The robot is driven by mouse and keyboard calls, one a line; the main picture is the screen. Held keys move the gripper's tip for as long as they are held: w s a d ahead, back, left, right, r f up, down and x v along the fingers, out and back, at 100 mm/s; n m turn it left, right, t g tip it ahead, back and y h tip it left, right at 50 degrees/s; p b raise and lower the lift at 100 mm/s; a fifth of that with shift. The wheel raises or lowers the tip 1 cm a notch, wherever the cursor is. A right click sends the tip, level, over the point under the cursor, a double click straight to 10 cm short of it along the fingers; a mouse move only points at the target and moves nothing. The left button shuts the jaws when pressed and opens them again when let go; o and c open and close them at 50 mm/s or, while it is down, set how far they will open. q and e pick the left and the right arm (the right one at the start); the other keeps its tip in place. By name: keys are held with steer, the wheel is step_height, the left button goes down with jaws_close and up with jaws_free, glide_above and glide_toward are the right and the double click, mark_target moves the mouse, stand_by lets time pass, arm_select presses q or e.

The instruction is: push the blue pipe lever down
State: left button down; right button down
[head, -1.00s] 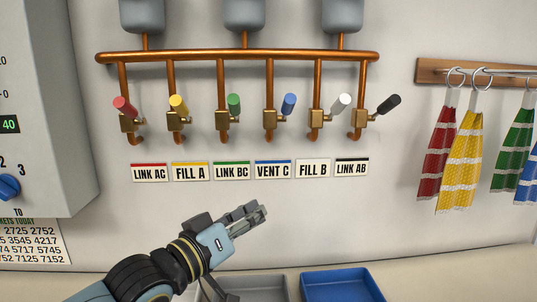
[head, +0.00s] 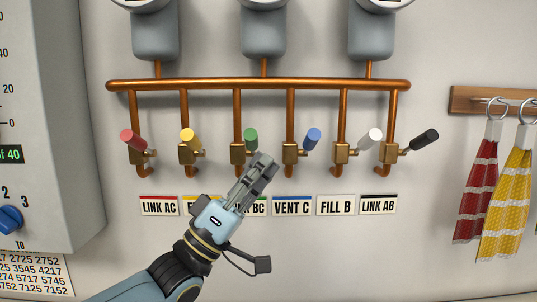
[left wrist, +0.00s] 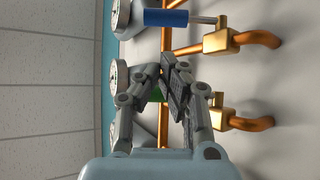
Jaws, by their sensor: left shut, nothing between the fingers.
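The blue lever (head: 313,138) sits on a brass valve (head: 291,154) on a copper pipe, above the VENT C label (head: 292,206). Its handle tilts up and to the right. My left gripper (head: 265,161) is shut and empty. In the head view its tips lie left of and below the blue handle, overlapping the base of the green lever (head: 251,138). In the left wrist view the blue lever (left wrist: 166,18) is at the top, apart from the shut fingers (left wrist: 163,75). Green shows behind the fingers there. My right gripper is out of view.
Red (head: 131,139) and yellow (head: 187,139) levers stand left of the green one. White (head: 370,138) and black (head: 424,140) levers stand right of the blue one. A copper pipe (head: 260,85) runs above. Striped cloths (head: 478,195) hang at the right.

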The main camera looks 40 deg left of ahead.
mark_target(307, 143)
arm_select(q)
steer(key=p+x, duration=0.2)
steer(key=x, duration=0.6)
steer(key=shift+w+p, duration=0.1)
steer(key=shift+p, duration=0.3)
